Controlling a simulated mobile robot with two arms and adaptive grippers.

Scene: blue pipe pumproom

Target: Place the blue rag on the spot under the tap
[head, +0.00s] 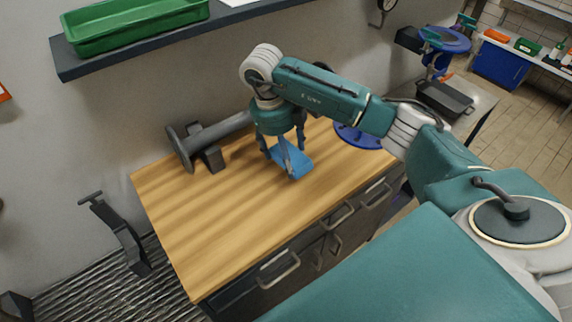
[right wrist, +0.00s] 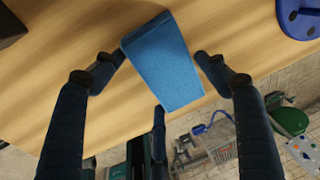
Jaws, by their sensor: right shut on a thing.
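The blue rag (head: 294,164) is a flat, bright blue piece over the wooden worktop. My right gripper (head: 284,150) points down from above and is shut on the rag. In the right wrist view the rag (right wrist: 166,66) lies between the dark fingers, with another finger below it. I cannot tell whether the rag touches the wood. No tap and no marked spot can be made out. My left gripper is not in view.
A grey flanged pipe (head: 207,141) lies at the back of the worktop (head: 222,221), left of my gripper. A blue flange (head: 358,137) is to the right. A shelf with a green tray (head: 134,24) hangs above. The worktop's front left is clear.

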